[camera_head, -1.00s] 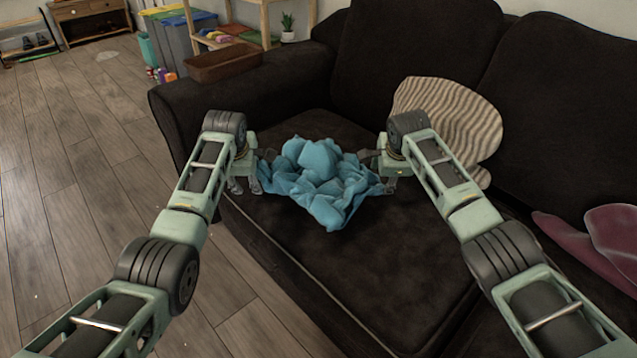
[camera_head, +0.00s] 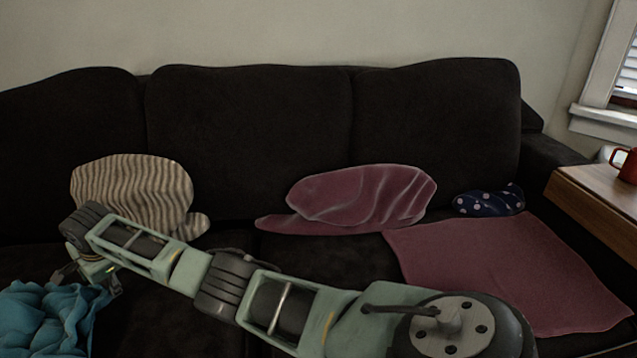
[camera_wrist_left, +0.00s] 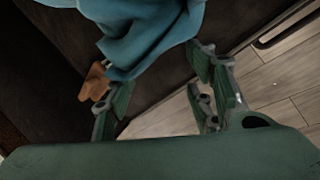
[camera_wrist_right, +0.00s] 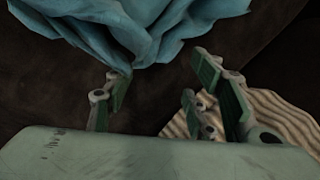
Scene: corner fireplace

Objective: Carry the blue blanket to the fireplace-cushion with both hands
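The blue blanket (camera_head: 42,318) lies crumpled at the lower left of the head view, partly cut off by the frame edge. My right gripper (camera_head: 92,279) is at its right side. In the right wrist view the blanket (camera_wrist_right: 150,30) is just beyond the fingertips of the right gripper (camera_wrist_right: 160,70), which stand apart with nothing clearly between them. In the left wrist view the blanket (camera_wrist_left: 150,45) hangs at the fingertips of my left gripper (camera_wrist_left: 163,70), whose fingers are apart. The left arm is outside the head view. No fireplace shows, and I cannot identify the fireplace-cushion.
A dark sofa (camera_head: 250,140) fills the head view. On it are a striped cushion (camera_head: 135,190), a maroon cushion (camera_head: 365,195), a dotted dark-blue cushion (camera_head: 490,202) and a flat maroon cloth (camera_head: 510,275). A wooden table (camera_head: 598,200) with a red mug (camera_head: 628,165) stands at the right.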

